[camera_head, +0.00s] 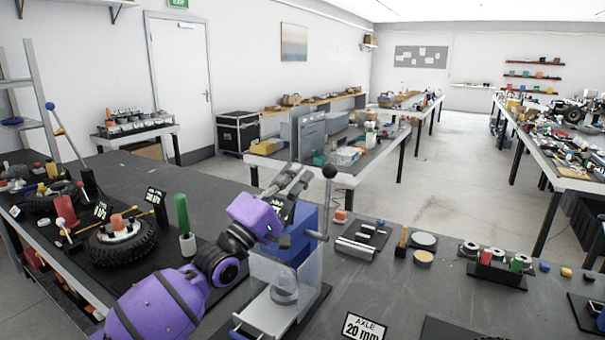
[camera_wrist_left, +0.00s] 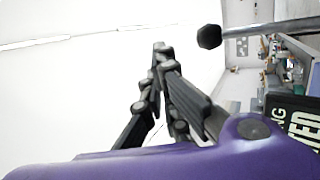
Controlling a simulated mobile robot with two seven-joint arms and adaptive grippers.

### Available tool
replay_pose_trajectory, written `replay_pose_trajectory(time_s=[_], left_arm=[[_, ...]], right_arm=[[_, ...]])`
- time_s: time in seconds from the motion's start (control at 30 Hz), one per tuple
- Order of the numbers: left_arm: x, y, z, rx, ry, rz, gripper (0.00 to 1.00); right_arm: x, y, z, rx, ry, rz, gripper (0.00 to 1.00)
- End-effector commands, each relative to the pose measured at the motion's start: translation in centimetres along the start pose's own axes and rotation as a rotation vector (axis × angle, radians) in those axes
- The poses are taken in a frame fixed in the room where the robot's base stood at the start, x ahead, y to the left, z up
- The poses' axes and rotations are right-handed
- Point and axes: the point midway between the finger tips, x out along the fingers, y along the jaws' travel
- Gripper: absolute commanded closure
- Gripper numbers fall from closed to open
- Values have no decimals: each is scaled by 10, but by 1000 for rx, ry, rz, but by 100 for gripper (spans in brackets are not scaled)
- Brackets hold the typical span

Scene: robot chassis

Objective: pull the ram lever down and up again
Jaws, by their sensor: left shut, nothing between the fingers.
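The ram press has a blue body (camera_head: 300,240) with a clear guard (camera_head: 297,283) and stands on the near bench. Its ram lever (camera_head: 327,207) stands upright on the press's right side, with a black knob (camera_head: 329,171) on top. My left gripper (camera_head: 302,174) is shut and empty, at about the knob's height and just left of it, apart from the lever. In the left wrist view, the shut fingers (camera_wrist_left: 160,47) point up, and the lever's knob (camera_wrist_left: 209,37) shows to their right with its rod running off right. My right gripper is not in view.
The bench between the press and the axle sign (camera_head: 365,328) is mostly clear.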

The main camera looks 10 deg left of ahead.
Motion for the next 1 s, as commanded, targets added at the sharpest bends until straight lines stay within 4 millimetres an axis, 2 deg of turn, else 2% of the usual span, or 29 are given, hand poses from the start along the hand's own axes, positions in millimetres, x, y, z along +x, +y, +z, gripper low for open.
replay_pose_trajectory(time_s=[0.1,0.3,0.77,0.87,0.97,1.0], left_arm=[[-22,15,0,-2,-1,-3,100],[-42,34,-2,-2,-1,-3,100],[-48,41,-2,-1,-2,-2,100],[-53,32,2,9,-2,-25,100],[-72,3,14,55,-6,-105,100],[-84,-15,22,86,-11,-156,100]], right_arm=[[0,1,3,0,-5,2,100],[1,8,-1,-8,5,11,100],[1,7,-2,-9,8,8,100],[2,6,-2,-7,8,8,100],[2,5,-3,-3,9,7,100],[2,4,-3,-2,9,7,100]])
